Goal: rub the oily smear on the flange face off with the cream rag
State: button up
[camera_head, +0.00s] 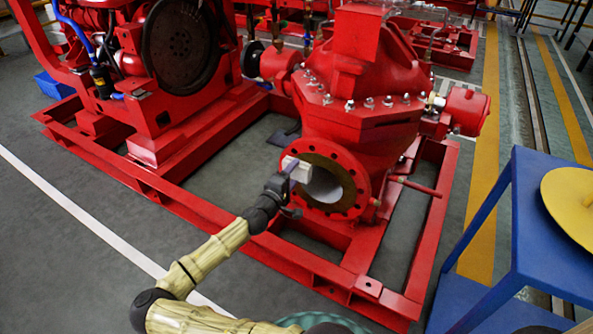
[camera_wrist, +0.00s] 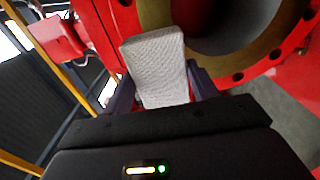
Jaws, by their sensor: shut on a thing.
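The red pump's round flange (camera_head: 352,208) faces me, with bolt holes around a brownish ring and an open bore. In the wrist view the tan-brown flange face (camera_wrist: 256,62) fills the upper right. I cannot make out a separate oily smear on it; part of the ring is behind the rag. The cream rag (camera_wrist: 157,62) looks like a folded pale pad and stands out between my fingers. My gripper (camera_head: 289,182) is shut on it at the flange's upper left. The rag overlaps the ring's left edge in view; I cannot tell if they touch.
The red base frame (camera_head: 310,268) runs around and below the pump. A blue stand (camera_head: 535,215) with a yellow disc (camera_head: 572,204) is at the right. The red engine (camera_head: 130,100) is at the left. Grey floor is clear at the lower left.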

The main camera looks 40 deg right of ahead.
jog(key=shift+v, duration=1.35)
